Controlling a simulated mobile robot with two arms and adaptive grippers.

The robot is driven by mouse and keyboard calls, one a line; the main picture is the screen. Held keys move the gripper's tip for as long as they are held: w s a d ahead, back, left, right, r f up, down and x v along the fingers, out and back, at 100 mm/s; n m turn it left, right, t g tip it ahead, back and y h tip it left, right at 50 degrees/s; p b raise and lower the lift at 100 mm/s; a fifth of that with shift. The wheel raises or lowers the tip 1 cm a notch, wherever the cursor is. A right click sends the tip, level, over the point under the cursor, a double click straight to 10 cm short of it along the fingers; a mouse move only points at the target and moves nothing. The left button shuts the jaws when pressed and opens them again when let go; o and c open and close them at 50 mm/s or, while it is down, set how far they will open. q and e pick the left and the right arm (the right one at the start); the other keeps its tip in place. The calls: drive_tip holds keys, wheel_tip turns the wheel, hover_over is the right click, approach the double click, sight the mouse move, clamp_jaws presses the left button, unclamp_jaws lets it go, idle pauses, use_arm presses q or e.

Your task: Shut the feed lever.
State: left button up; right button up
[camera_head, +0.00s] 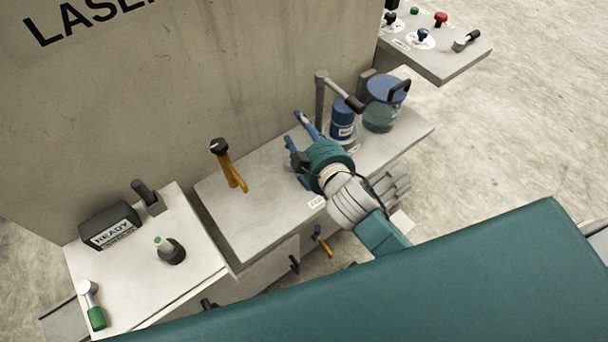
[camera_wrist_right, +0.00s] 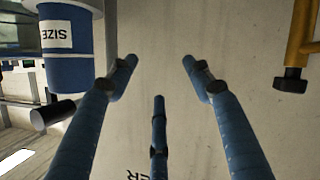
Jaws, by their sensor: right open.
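No label in view lets me read which lever is the feed lever. A yellow lever with a black knob (camera_head: 228,165) stands on the bench, left of my right gripper (camera_head: 294,130); the yellow lever also shows at the right edge of the right wrist view (camera_wrist_right: 300,40). A grey post with a dark handle (camera_head: 340,90) stands on the gripper's other side; its black end (camera_wrist_right: 52,115) shows in the wrist view. My right gripper has its blue fingers spread, empty, above the bench near the wall. A small tag (camera_head: 316,202) on the bench's front edge is unreadable. My left gripper is out of view.
A blue canister (camera_head: 342,124) and a blue-lidded jar (camera_head: 383,108) stand right of the gripper. A READY box (camera_head: 110,230), a joystick (camera_head: 169,248) and a green-handled lever (camera_head: 93,305) sit on the left panel. The tall LASER housing (camera_head: 180,90) walls off the back.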

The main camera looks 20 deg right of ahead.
drive_tip(key=w+a+r+n+t+y, duration=0.4)
drive_tip(key=a+r+n+y, duration=0.4)
drive_tip(key=r, duration=0.6)
drive_tip(key=s+a+r+n+g+y, duration=0.2)
drive_tip(key=s+a+n+g+y, duration=0.3)
drive_tip(key=a+n, duration=0.4)
drive_tip(key=s+a+r+n+g+y, duration=0.1)
drive_tip(key=s+a+n+g+y, duration=0.1)
drive_tip(key=a+n+g+y, duration=0.35)
drive_tip(key=n+g+h+p, duration=0.1)
drive_tip(key=n+g+h, duration=0.9)
drive_tip(key=h, duration=0.7)
approach(303, 179)
drive_tip(key=shift+n+t, duration=0.35)
drive_tip(key=shift+t, duration=0.4)
drive_tip(key=x, duration=0.3)
drive_tip(key=s+p+x, duration=0.1)
drive_tip(key=x, duration=0.2)
drive_tip(key=p+x, duration=0.1)
drive_tip(key=x, duration=0.2)
drive_tip(key=shift+s, duration=0.2)
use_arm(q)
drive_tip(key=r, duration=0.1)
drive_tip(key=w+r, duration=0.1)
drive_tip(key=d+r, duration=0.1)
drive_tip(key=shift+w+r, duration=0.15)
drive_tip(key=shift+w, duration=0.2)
